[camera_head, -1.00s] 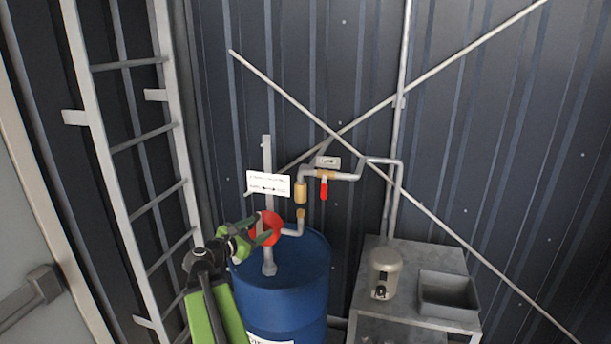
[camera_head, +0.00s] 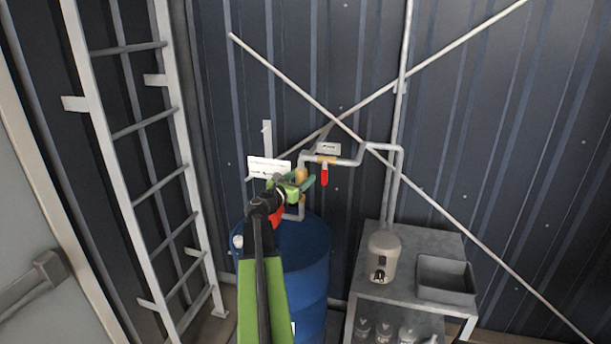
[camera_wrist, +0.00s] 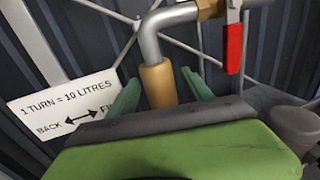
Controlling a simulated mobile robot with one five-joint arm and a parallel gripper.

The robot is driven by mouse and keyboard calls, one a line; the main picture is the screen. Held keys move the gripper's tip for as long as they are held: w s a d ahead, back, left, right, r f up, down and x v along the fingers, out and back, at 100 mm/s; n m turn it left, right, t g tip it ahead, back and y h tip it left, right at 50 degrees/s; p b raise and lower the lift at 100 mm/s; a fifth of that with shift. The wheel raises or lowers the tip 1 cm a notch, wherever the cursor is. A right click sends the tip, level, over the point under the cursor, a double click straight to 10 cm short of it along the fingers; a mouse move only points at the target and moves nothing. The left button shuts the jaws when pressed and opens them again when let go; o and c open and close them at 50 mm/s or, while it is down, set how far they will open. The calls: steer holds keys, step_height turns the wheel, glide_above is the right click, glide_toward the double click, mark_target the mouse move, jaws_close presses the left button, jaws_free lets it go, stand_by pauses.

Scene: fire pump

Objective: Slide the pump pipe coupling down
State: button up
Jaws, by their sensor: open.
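The pipe coupling (camera_head: 301,174) is a brass-coloured sleeve on the lower end of the grey overhead pipe (camera_head: 333,160). In the wrist view the coupling (camera_wrist: 158,86) stands upright between the green fingers of my gripper (camera_wrist: 161,90). The fingers are open, one on each side, with a gap visible around the coupling. In the head view my gripper (camera_head: 304,186) overlaps the coupling's lower part. The pump's lower outlet pipe (camera_head: 301,208) shows just below, partly hidden by my gripper. The red pump body (camera_head: 277,217) is mostly hidden behind my arm.
A blue drum (camera_head: 308,255) stands under the pump. A white sign (camera_head: 268,167) is left of the coupling. A valve with a red handle (camera_head: 324,175) is close on the right. A grey table (camera_head: 402,297) stands right, a ladder (camera_head: 150,130) left.

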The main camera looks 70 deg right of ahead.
steer(key=x, duration=0.3)
steer(key=shift+d, duration=0.2)
jaws_close()
stand_by(1.3)
